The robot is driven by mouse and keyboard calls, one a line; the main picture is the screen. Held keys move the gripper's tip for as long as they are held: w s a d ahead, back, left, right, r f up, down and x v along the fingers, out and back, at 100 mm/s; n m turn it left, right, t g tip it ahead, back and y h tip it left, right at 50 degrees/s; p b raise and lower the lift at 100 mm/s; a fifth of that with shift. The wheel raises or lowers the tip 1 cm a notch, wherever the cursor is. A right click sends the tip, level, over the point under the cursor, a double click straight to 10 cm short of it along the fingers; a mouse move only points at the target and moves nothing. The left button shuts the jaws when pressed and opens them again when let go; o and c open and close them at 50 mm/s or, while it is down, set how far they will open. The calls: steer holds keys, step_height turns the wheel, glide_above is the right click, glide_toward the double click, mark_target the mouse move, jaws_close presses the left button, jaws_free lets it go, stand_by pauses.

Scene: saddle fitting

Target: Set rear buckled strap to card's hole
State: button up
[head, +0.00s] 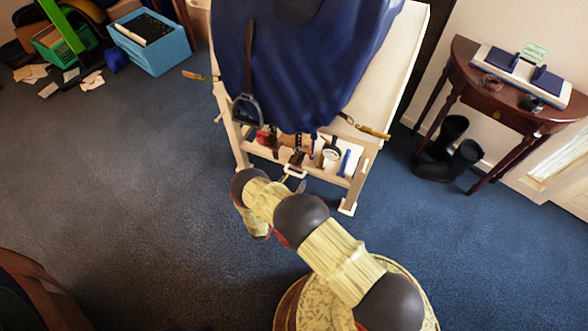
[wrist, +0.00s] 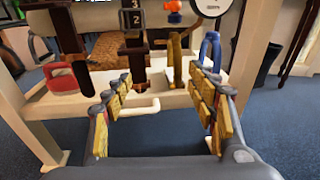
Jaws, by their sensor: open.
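Two dark brown hanging straps show in the wrist view, a left one (wrist: 69,40) and a middle one (wrist: 131,56). I cannot tell which strap is the rear one. A small green card (head: 535,52) stands on the side table; its writing is too small to read. My gripper (wrist: 160,80) is open and empty, with its fingers spread in front of the stand's shelf. The middle strap hangs beyond the gap; I see no contact.
A blue-covered stand (head: 300,60) carries a hanging stirrup (head: 247,110).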

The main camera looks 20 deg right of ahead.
mark_target(293, 164)
steer(key=shift+n+t+y, duration=0.5)
steer(key=shift+t, duration=0.4)
steer(key=w, duration=0.2)
steer(key=w+d+r+b, duration=0.1)
steer(key=w, duration=0.2)
steer(key=w+d+r+b, duration=0.1)
steer(key=w, duration=0.2)
steer(key=shift+w+d, duration=0.15)
steer(key=shift+w, duration=0.05)
steer(key=shift+c, duration=0.2)
jaws_close()
